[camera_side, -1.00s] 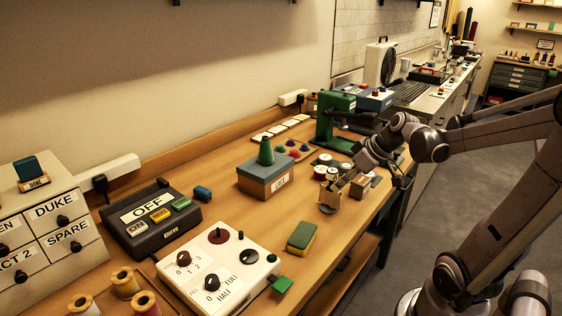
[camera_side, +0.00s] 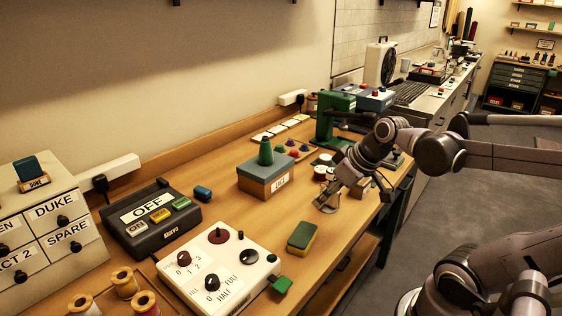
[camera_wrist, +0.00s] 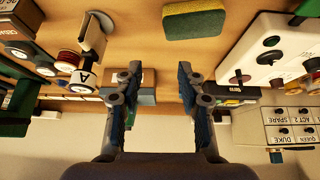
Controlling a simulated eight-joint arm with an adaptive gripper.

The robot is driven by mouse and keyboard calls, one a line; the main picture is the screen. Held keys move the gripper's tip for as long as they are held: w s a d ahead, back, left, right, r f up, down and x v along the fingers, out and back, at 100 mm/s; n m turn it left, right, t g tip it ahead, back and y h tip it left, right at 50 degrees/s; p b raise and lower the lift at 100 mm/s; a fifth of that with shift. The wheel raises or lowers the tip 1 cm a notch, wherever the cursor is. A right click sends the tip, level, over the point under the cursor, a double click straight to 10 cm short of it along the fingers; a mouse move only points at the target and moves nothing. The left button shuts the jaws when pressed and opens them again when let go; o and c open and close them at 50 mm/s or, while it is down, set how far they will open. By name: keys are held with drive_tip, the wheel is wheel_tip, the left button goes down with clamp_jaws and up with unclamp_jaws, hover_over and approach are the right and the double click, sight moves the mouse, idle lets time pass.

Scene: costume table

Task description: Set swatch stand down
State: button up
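A small stand with a teal upright piece on a wooden, labelled base (camera_side: 32,172) sits upright on the drawer cabinet at the far left; it best matches the swatch stand, but I cannot be certain. My gripper (camera_side: 338,190) is low over the right part of the table, far from that stand. In the wrist view my gripper (camera_wrist: 156,78) has its two fingers apart with nothing between them. A small grey-brown holder (camera_side: 327,200) stands by the fingertips in the side view. In the wrist view this holder (camera_wrist: 93,38) lies left of the fingers, apart from them.
A blue-lidded box (camera_side: 265,178) with a green cone stands behind the gripper. A green-yellow sponge (camera_side: 302,237), a white control panel (camera_side: 218,268) and a dark OFF console (camera_side: 150,220) lie leftward. A green press (camera_side: 333,122) stands beyond. Bare table surrounds the sponge.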

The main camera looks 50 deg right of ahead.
drive_tip(key=a+t, duration=0.1)
drive_tip(key=a, duration=0.6)
drive_tip(key=shift+s+a+f, duration=0.35)
drive_tip(key=shift+a+f, duration=0.05)
drive_tip(key=shift+f, duration=0.05)
